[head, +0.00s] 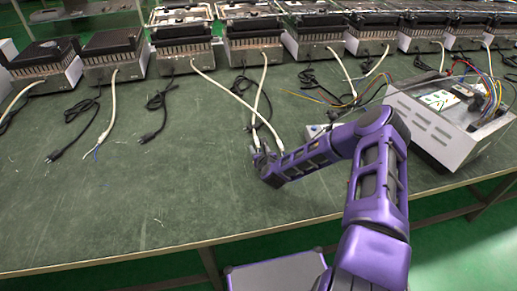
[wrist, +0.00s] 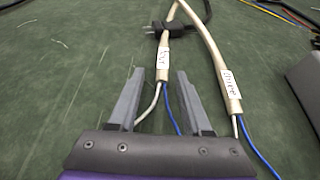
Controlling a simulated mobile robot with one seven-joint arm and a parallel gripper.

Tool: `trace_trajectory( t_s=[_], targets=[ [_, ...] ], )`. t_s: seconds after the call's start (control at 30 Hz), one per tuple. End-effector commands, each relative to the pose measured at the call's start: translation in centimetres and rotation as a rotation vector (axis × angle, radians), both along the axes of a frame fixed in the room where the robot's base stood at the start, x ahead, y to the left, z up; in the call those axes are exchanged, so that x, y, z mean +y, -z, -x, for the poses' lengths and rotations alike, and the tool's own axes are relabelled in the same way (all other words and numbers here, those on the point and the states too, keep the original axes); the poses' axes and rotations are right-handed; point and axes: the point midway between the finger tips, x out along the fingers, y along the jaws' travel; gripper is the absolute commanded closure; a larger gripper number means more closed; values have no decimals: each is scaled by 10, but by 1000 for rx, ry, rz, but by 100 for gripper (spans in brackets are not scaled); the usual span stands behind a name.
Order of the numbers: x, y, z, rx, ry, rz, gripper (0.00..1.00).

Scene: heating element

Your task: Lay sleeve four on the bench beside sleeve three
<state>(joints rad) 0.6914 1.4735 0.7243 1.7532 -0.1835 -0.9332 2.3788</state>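Sleeve four (wrist: 163,58), a cream sleeve with a label reading "four", ends between the fingertips of my gripper (wrist: 158,80). White and blue wires leave its end and run down between the fingers. The fingers are apart, with visible gaps on both sides. Sleeve three (wrist: 229,84) lies to the right, outside the right finger, with its own white and blue wires. The two sleeves converge towards the top. I cannot tell whether sleeve four rests fully on the bench. In the head view my gripper (head: 263,163) is low over the green bench (head: 150,190).
A black plug (wrist: 172,29) lies at sleeve four. An open white metal case (head: 450,125) with loose coloured wires stands to the right. Several heater units (head: 185,40) line the back, their cables trailing forward. The bench's left front is clear.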

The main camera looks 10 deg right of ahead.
Motion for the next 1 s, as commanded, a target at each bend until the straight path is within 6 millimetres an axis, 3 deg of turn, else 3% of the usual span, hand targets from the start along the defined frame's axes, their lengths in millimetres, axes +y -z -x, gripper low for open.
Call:
trace_trajectory(
  t_s=[0.37, 0.8, 1.0],
  targets=[
    [-1, -6, 3, 0, 1, 0, 51],
    [-1, -38, 80, 2, 0, -1, 51],
    [0, -47, 105, 1, 0, -1, 51]
  ],
)
